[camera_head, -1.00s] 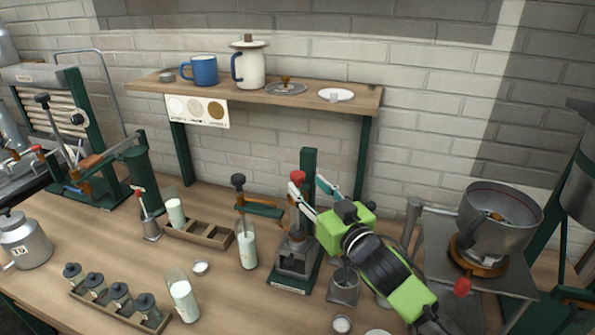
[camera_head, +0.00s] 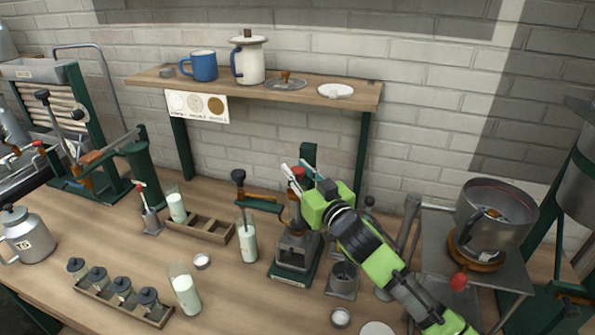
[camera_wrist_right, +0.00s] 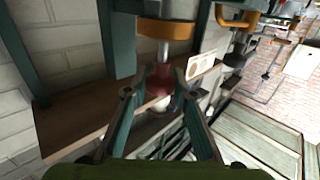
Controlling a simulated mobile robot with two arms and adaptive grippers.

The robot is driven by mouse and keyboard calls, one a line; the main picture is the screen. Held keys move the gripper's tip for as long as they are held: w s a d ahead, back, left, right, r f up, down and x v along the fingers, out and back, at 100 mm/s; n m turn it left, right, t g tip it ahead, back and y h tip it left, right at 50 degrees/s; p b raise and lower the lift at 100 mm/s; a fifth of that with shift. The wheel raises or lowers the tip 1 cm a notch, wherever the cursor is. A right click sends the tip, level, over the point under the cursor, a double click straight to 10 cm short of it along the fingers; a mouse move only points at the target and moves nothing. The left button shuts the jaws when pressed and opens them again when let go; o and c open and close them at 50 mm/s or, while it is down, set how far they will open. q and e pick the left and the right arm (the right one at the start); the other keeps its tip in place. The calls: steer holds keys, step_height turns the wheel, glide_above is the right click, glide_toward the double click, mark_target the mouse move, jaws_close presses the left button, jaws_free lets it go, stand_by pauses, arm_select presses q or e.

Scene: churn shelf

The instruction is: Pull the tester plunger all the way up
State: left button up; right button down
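The tester (camera_head: 295,250) is taken to be the small green-and-metal stand at the middle of the bench. Its plunger has a red knob (camera_head: 297,172). In the right wrist view the red knob (camera_wrist_right: 160,80) sits on a bright metal rod (camera_wrist_right: 163,50) by an orange collar (camera_wrist_right: 165,28). My right gripper (camera_head: 298,168) is at the knob, coming from the right. In the wrist view its two fingers (camera_wrist_right: 155,88) are spread on either side of the knob, with a gap visible at the left finger. My left gripper is not in view.
The shelf (camera_head: 270,94) holds a blue mug (camera_head: 203,66) and a white pot (camera_head: 250,62) behind. A metal bowl (camera_head: 493,218) is at the right.

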mark_target(298, 170)
step_height(298, 170, up, 7)
steer(key=p, duration=0.5)
steer(key=shift+r+p, duration=0.2)
steer(key=shift+p, duration=0.1)
steer(key=c, duration=1.7)
jaws_free()
steer(key=shift+f, duration=0.1)
steer(key=shift+f, duration=0.1)
steer(key=shift+s+d, duration=0.1)
steer(key=shift+s, duration=0.1)
steer(key=v, duration=1.1)
steer(key=shift+s, duration=0.25)
